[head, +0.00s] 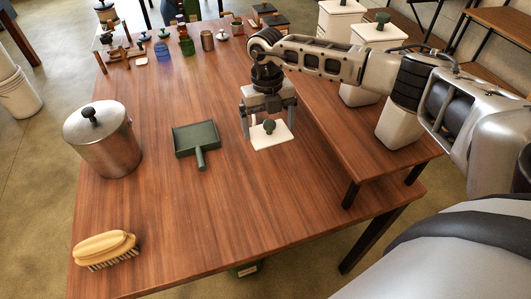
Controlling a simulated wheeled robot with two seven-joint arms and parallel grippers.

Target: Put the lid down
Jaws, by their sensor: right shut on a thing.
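The lid (271,138) is a flat white square with a dark green knob, low over the wooden table right of the dustpan. I cannot tell whether it touches the tabletop. My right gripper (268,122) points down over it, its two fingers at either side of the lid, shut on it. The fingers partly cover the lid's far edge. My left gripper is not in view.
A green dustpan (195,138) lies mid-table. A steel pot with a lid (108,148) stands at the left edge, and a brush (105,247) lies at the front left. Several jars and bottles line the far end. The table's front middle is clear. The raised shelf (360,150) borders the right side.

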